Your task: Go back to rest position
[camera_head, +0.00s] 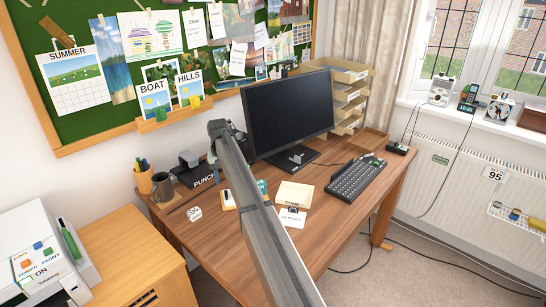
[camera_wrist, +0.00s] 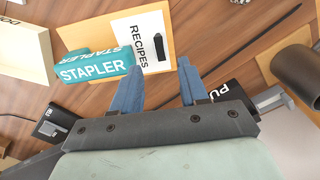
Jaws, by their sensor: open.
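My gripper (camera_wrist: 158,75) is open, with two blue fingers apart and nothing between them in the wrist view. It hangs above the desk, over the near edge of a card marked RECIPES (camera_wrist: 153,38). A teal stapler (camera_wrist: 92,68) lies beside the left finger. In the head view my grey arm (camera_head: 262,235) reaches up over the desk (camera_head: 220,245), its far joint in front of the monitor's left side. The gripper itself is hidden or too small to make out there.
A monitor (camera_head: 288,112) and keyboard (camera_head: 356,178) stand right of my arm. A mug (camera_head: 163,187), pen cup (camera_head: 144,182) and black punch (camera_head: 202,181) stand left. A printer (camera_head: 45,255) sits at lower left. The desk front is mostly bare.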

